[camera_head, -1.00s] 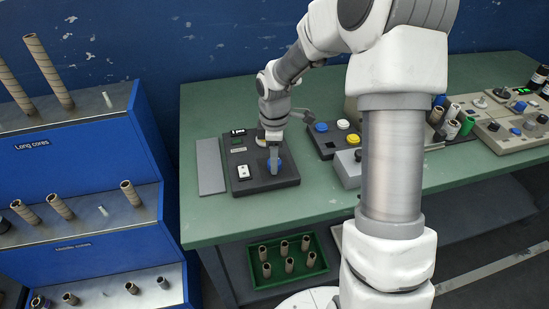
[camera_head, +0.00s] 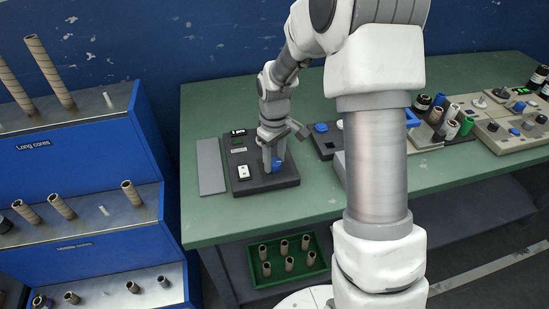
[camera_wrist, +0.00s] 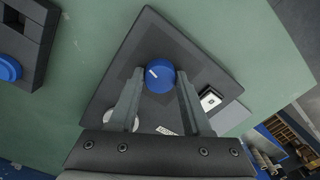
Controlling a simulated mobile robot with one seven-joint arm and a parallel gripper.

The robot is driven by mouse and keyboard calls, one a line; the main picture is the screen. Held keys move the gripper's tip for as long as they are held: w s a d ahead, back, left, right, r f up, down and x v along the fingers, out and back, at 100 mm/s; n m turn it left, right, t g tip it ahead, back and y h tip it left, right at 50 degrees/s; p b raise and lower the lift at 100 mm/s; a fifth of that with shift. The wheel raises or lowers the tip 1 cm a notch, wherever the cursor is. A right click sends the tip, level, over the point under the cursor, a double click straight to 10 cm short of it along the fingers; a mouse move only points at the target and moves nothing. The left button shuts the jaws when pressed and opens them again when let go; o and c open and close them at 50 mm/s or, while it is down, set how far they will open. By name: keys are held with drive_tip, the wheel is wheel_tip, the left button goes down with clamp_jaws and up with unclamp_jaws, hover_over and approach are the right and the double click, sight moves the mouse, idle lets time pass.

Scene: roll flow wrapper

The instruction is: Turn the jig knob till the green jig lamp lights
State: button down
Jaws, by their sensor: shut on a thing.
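The blue jig knob (camera_wrist: 160,76) with a white pointer mark stands on a dark jig panel (camera_wrist: 140,55) on the green bench. In the wrist view, the mark points to the upper left. My gripper (camera_wrist: 158,84) has one finger on each side of the knob and is shut on it. In the head view, my gripper (camera_head: 272,163) stands over the panel (camera_head: 262,183) and partly hides the knob (camera_head: 279,162). A pale round part (camera_wrist: 120,119) is partly behind a finger. I cannot make out a lit green jig lamp.
A white rocker switch (camera_head: 243,173) is on the same panel, close to my gripper. A grey plate (camera_head: 210,168) lies left of it. Another box with a blue button (camera_head: 321,127) stands to the right. A green tray (camera_head: 253,272) of cores is below the bench.

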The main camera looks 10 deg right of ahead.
sight(274, 162)
drive_tip(key=shift+m, duration=1.5)
drive_tip(key=shift+c, duration=1.7)
unclamp_jaws()
wheel_tip(274, 162, up, 18)
drive_tip(key=p, duration=0.3)
drive_tip(key=shift+f, duration=0.25)
